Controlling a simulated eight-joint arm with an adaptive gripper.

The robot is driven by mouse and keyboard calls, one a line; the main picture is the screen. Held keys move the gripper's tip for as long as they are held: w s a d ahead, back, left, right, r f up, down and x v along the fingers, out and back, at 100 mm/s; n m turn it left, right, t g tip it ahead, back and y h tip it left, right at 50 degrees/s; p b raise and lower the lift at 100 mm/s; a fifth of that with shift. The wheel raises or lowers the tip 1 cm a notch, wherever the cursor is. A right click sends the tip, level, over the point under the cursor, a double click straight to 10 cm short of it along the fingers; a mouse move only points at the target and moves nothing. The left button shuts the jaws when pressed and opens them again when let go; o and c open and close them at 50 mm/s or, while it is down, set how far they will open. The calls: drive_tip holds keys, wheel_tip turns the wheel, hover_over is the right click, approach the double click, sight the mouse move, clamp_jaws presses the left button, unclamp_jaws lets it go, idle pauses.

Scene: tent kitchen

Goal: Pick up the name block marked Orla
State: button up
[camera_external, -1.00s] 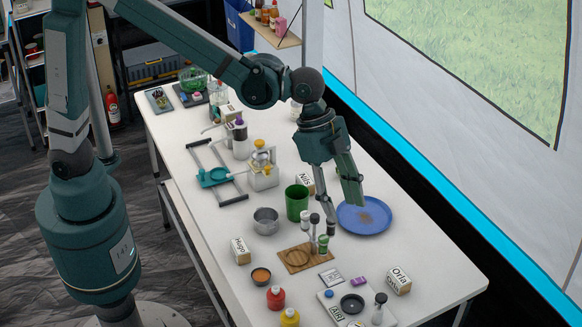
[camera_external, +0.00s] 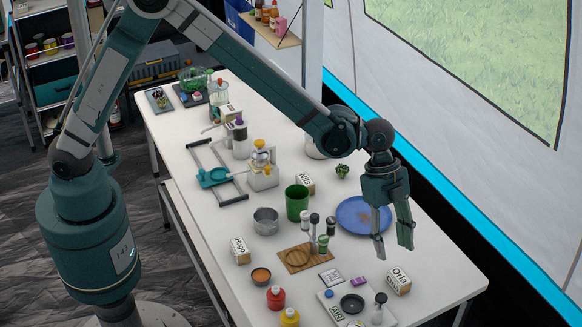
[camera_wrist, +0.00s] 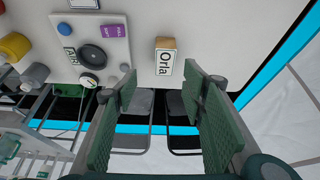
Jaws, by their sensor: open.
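The name block marked Orla (camera_external: 398,281) is a white block with wooden sides near the front right edge of the table. In the wrist view the Orla block (camera_wrist: 165,60) lies just beyond the fingertips, in line with the gap between them. My gripper (camera_external: 393,252) is open and empty, above the table and a little behind the Orla block. Its two green fingers (camera_wrist: 160,90) frame the lower middle of the wrist view, apart from the block.
A blue plate (camera_external: 352,225) lies behind the gripper. Blocks marked Nils (camera_external: 306,183) and Hugo (camera_external: 240,251) stand farther away.

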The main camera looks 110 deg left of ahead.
sight(398, 274)
drive_tip(key=shift+w+a+f, duration=0.2)
drive_tip(key=shift+w+f, duration=0.15)
drive_tip(key=shift+f, duration=0.3)
drive_tip(key=shift+w+a+f, duration=0.2)
drive_tip(key=shift+w+f, duration=0.1)
drive_tip(key=shift+f, duration=0.3)
drive_tip(key=shift+x, duration=1.3)
drive_tip(key=shift+b+x, duration=0.7)
drive_tip(key=shift+x, duration=1.95)
drive_tip(key=shift+s+d, duration=0.15)
drive_tip(key=c, duration=1)
